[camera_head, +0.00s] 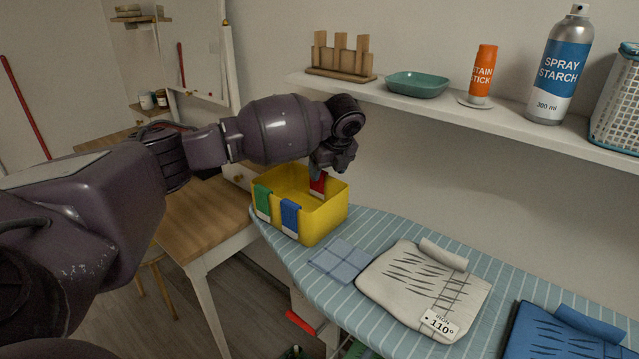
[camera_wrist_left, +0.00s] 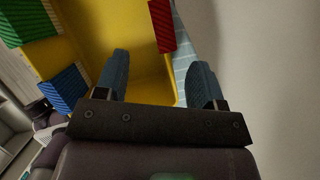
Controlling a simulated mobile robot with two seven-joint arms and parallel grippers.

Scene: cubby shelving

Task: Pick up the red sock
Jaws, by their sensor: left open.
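The red sock (camera_head: 318,185) hangs over the far right wall of the yellow bin (camera_head: 322,222). It also shows in the left wrist view (camera_wrist_left: 162,24), ahead of my fingertips and between their lines. My left gripper (camera_head: 328,166) is above the bin at the red sock and covers part of it in the head view. In the left wrist view the gripper (camera_wrist_left: 160,65) is open, with nothing between its two blue-grey fingers. A green sock (camera_head: 263,202) and a blue sock (camera_head: 290,218) hang over the bin's near wall. My right gripper is not in view.
The bin stands at the end of a striped ironing board (camera_head: 300,262). A folded cloth (camera_head: 339,260) and a grey-white garment (camera_head: 400,285) lie nearby. Above and behind, a wall shelf (camera_head: 420,103) holds a teal dish (camera_head: 417,84) and a spray starch can (camera_head: 560,70).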

